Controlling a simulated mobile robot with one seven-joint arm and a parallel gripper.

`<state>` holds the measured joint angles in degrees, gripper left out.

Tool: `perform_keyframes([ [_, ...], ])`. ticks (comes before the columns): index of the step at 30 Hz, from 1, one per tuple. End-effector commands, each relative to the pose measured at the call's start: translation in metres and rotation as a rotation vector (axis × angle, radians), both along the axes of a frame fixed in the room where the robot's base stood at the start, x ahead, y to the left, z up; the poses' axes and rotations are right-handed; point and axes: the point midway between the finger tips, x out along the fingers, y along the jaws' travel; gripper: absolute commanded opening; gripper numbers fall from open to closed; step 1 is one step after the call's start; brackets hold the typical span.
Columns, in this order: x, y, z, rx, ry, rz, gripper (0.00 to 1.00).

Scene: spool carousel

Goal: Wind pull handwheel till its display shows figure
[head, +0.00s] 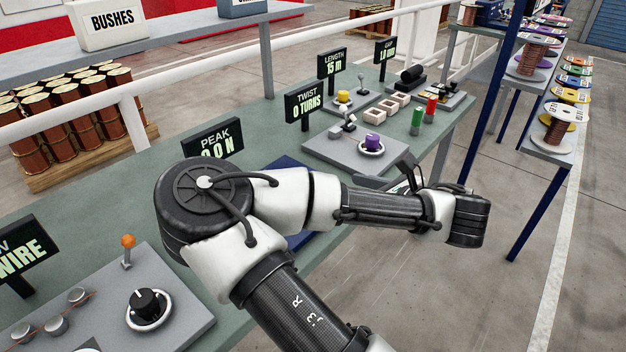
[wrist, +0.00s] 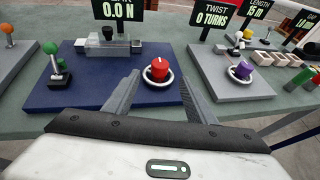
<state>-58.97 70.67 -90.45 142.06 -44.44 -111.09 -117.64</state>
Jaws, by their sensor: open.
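A red knob with a pale ring around its base (wrist: 159,70) sits on a blue plate (wrist: 85,96) in the wrist view; I take it for the pull handwheel. Behind it the display (wrist: 118,9) reads 0.0 N, its top cut off. In the head view this display (head: 212,141) is headed PEAK, and its figure is partly hidden by my arm. My gripper (wrist: 159,80) is open and empty, its fingers to either side of the red knob in the picture. I cannot tell the gap in depth. The knob is hidden in the head view.
A green-knobbed lever (wrist: 54,66) and a grey clamp block (wrist: 109,46) are on the blue plate. To the right is a TWIST plate with a purple knob (wrist: 242,70). An orange-knobbed lever (wrist: 8,36) stands left. Free aisle floor (head: 440,300) lies before the bench.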

Motion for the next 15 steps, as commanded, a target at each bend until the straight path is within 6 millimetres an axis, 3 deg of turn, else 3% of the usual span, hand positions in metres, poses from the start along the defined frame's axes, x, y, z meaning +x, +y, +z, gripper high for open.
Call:
perform_keyframes([
  [15, 0.076, 0.064, -0.043, 0.003, 0.003, 0.002, 0.51],
])
